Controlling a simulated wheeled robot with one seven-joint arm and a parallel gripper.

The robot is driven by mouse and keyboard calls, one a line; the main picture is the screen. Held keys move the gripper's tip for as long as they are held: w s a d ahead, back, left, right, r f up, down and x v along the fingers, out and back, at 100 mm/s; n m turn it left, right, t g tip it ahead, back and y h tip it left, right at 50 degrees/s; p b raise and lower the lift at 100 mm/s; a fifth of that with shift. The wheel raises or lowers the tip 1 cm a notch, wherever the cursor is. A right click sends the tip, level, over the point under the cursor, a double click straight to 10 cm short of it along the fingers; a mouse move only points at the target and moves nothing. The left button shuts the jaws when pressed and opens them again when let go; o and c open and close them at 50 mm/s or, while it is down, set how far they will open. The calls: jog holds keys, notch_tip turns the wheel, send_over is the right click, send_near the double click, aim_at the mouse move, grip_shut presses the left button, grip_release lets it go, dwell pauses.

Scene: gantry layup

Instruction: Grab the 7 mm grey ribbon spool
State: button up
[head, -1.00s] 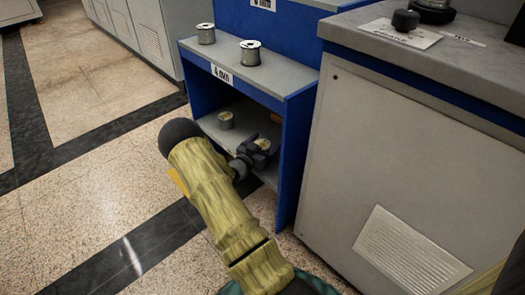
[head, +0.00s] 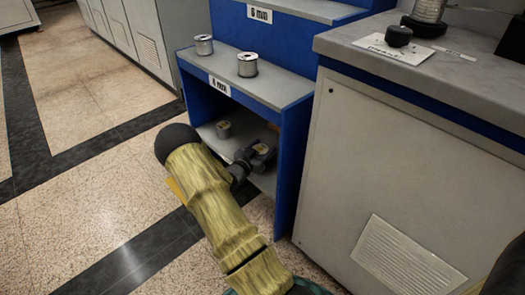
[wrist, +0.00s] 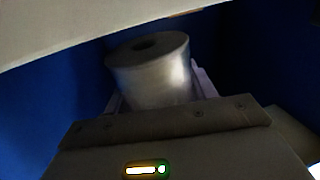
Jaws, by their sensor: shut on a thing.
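My gripper (head: 259,156) is inside the open lower compartment of the blue and grey stepped rack (head: 288,180). It is shut on a grey spool (head: 261,149), which shows between the jaws. In the wrist view the same grey spool (wrist: 152,75) stands upright with a dark hole in its top, close in front of my gripper (wrist: 155,105). The fingertips are partly hidden by the spool and the gripper body. I cannot read a width on the held spool, and no 7 mm label is readable.
Another grey spool (head: 223,130) stands to the left in the same compartment. The compartment walls and roof are close around my gripper. A grey cabinet (head: 400,140) stands at the right; floor is clear at left.

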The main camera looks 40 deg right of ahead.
aim_at(263, 147)
notch_tip(263, 147, up, 8)
jog(key=p, duration=0.3)
jog(key=shift+p, duration=0.4)
